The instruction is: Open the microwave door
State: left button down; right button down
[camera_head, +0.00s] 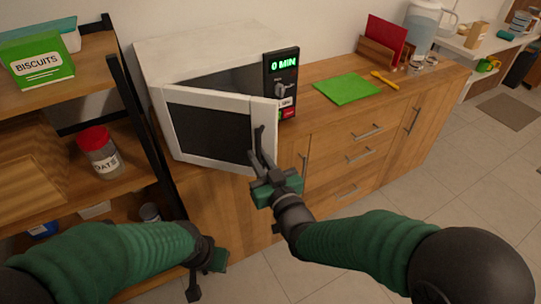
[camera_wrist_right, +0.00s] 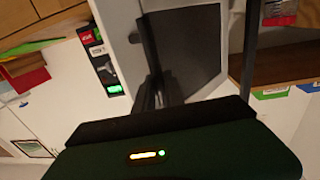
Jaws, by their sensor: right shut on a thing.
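The white microwave (camera_head: 195,45) stands on the wooden counter, with its door (camera_head: 205,128) partly open and swung out toward me. A dark gap shows between the door and the body. The dark vertical handle (camera_head: 257,138) is on the door's right edge. My right gripper (camera_head: 260,160) is at this handle and shut on it. In the right wrist view the handle (camera_wrist_right: 149,45) runs up from between the fingers, beside the dark door window (camera_wrist_right: 185,45). My left gripper (camera_head: 205,275) hangs low at the lower left, away from the microwave; its jaw opening is unclear.
A wooden shelf with a green biscuit box (camera_head: 35,62) and a red-lidded jar (camera_head: 98,150) stands close left of the door. A green board (camera_head: 346,88) and yellow utensil (camera_head: 384,80) lie on the counter at right. The floor in front of the drawers is clear.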

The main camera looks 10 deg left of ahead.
jog(key=shift+s+a+r+b, duration=0.15)
jog(key=shift+s+a, duration=0.2)
jog(key=shift+s, duration=0.55)
jog(key=shift+s+a+f+b, duration=0.1)
jog(key=shift+s+a, duration=0.25)
jog(key=shift+s, duration=0.5)
jog(key=shift+s+a+r+b, duration=0.15)
jog(key=shift+s+a, duration=0.2)
jog(key=shift+s, duration=0.55)
jog(key=shift+f, duration=0.1)
jog(key=c, duration=1.4)
grip_release()
jog(key=shift+w+a+f, duration=0.1)
jog(key=shift+a, duration=0.05)
